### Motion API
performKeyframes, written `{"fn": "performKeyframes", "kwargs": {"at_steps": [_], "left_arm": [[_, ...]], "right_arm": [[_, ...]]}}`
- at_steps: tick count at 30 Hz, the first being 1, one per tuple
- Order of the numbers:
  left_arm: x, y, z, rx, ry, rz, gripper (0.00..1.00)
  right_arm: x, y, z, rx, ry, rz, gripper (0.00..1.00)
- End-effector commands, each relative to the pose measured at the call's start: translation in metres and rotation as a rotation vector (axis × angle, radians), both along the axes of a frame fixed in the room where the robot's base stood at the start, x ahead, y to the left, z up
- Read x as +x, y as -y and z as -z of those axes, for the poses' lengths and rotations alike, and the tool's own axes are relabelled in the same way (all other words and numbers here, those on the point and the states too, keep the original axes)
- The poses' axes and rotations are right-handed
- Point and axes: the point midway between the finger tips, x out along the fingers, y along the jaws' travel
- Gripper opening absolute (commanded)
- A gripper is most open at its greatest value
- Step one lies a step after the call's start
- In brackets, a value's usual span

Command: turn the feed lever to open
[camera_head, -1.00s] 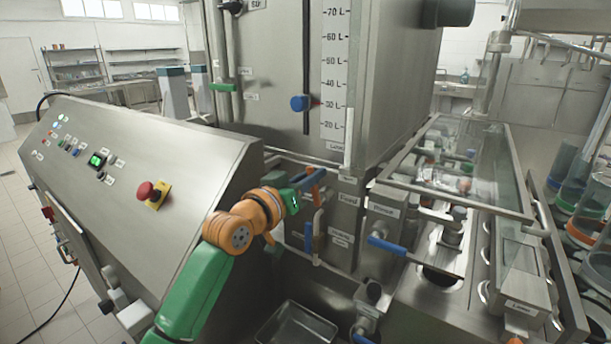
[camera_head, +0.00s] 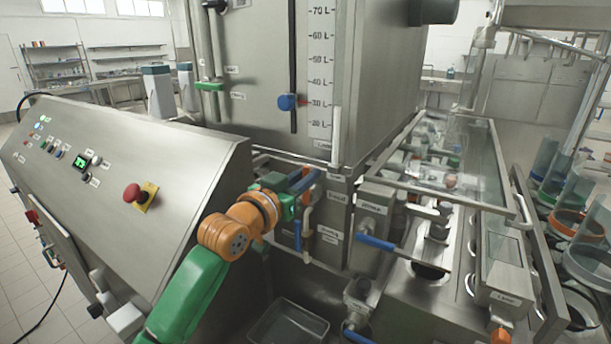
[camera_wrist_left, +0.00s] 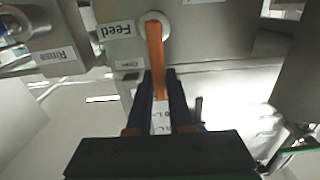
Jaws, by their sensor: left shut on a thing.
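The feed lever (camera_wrist_left: 156,55) is an orange bar below a round pivot beside the "Feed" label (camera_wrist_left: 116,29) in the left wrist view. It hangs down in that picture, between the two dark fingers of my left gripper (camera_wrist_left: 163,100), which is shut on its lower part. In the head view my left gripper (camera_head: 304,181) is at the front of the steel machine, below the tank and left of the small label plate (camera_head: 337,197). The lever is largely hidden there by the gripper. My right gripper is not in view.
A blue-handled valve (camera_head: 376,242) sticks out right of my left gripper. A blue handle (camera_head: 298,235) and a pale handle (camera_head: 308,235) hang just below it. The control panel (camera_head: 110,160) with a red button (camera_head: 132,193) is at left. A metal tray (camera_head: 288,325) lies below.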

Motion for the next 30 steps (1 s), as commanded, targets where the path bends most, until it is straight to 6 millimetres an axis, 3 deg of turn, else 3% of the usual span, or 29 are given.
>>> {"fn": "performKeyframes", "kwargs": {"at_steps": [2,3,6,17,30], "left_arm": [[0.000,0.000,0.002,0.004,-0.004,0.000,0.00],[0.000,0.000,0.003,0.004,-0.004,0.000,0.21],[0.000,0.000,0.002,0.004,-0.003,0.000,0.48],[-0.003,-0.002,0.002,0.000,0.000,0.001,0.49],[-0.052,-0.038,0.004,0.001,0.000,0.000,0.49]], "right_arm": [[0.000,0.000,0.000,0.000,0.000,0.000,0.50],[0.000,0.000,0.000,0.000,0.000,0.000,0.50],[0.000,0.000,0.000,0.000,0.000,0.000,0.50],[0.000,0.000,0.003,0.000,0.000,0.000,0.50],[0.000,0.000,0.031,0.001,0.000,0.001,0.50]]}}
